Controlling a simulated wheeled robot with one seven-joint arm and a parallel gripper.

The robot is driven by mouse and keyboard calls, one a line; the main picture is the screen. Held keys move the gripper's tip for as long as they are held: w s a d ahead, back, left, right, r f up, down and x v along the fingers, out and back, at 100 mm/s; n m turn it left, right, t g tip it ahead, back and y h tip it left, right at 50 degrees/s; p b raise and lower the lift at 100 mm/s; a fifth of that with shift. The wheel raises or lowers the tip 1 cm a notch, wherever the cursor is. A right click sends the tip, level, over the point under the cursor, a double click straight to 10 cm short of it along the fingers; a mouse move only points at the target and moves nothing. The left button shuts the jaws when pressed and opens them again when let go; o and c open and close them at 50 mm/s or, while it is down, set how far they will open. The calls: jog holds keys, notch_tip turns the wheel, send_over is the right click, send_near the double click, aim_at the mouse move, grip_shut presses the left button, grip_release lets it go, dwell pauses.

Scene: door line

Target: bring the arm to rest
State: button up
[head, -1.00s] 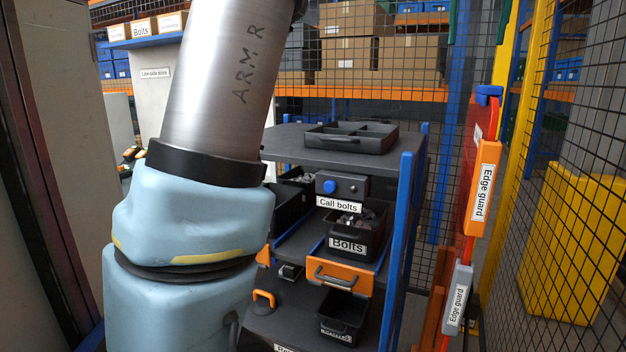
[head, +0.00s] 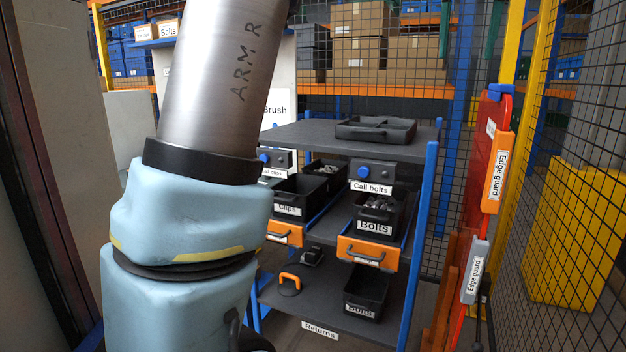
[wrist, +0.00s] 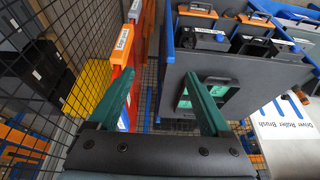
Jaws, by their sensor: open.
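My gripper (wrist: 160,74) shows in the wrist view with its two green fingers spread wide and nothing held between them. Beyond the right finger is the dark top of the shelf rack (wrist: 235,75), with a grey divided tray (wrist: 203,80) on it. The red door panel (wrist: 122,82) with its orange edge guard stands beyond the left finger. The gap between fingers and rack is hard to judge. In the head view my arm's silver and light-blue links fill the left middle, and my gripper is out of that picture.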

jog(key=w+a+f+n+g+y, duration=0.1)
jog(key=w+a+f, duration=0.1)
jog(key=a+f, duration=0.65)
jog(key=w+a+f, duration=0.3)
jog(key=a+f, duration=0.3)
jog(key=f, duration=0.6)
jog(key=s+a+f+n, duration=0.1)
jog(key=s+a+f, duration=0.5)
jog(key=a+f, duration=0.3)
jog(key=s+a+f+n+g, duration=0.1)
jog(key=s+a+f, duration=0.5)
jog(key=a+f, duration=0.3)
jog(key=shift+s+a+n+y, duration=0.25)
jog(key=shift+a+n+y, duration=0.05)
jog(key=shift+a+n, duration=0.15)
jog(key=shift+f, duration=0.1)
